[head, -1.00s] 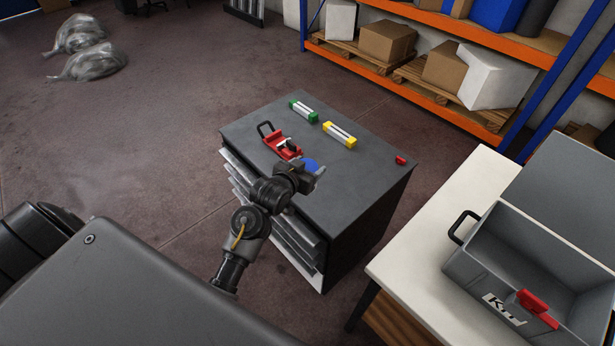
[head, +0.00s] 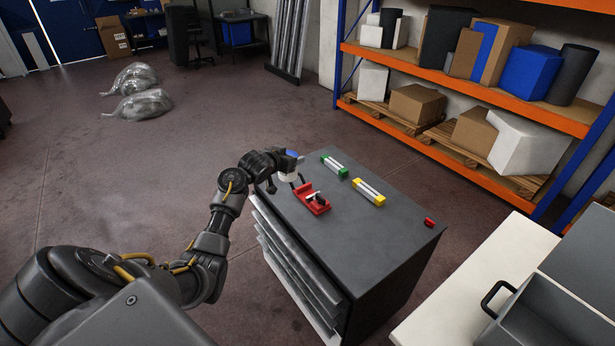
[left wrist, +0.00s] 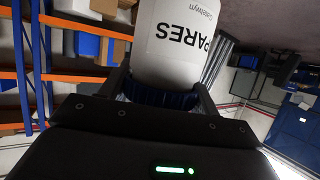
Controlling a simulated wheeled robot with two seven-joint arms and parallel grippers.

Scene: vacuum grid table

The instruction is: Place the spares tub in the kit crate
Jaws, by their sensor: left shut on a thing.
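The spares tub (head: 289,177) is white with a blue lid and hangs by the far left edge of the grey cabinet top. My left gripper (head: 279,163) is shut on it. In the left wrist view the white tub (left wrist: 172,42), with part of its "SPARES" label showing, sticks out beyond the fingers (left wrist: 163,92), with the blue part between them. The grey kit crate (head: 550,318) stands on the white table at the lower right, cut off by the picture edge. My right gripper is not in view.
On the grey cabinet (head: 375,225) are a red clamp-like tool (head: 312,201), a green-ended block (head: 335,166), a yellow-ended block (head: 368,193) and a small red piece (head: 429,222). The white table (head: 490,275) has bare surface left of the crate. Orange shelving (head: 470,80) stands behind.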

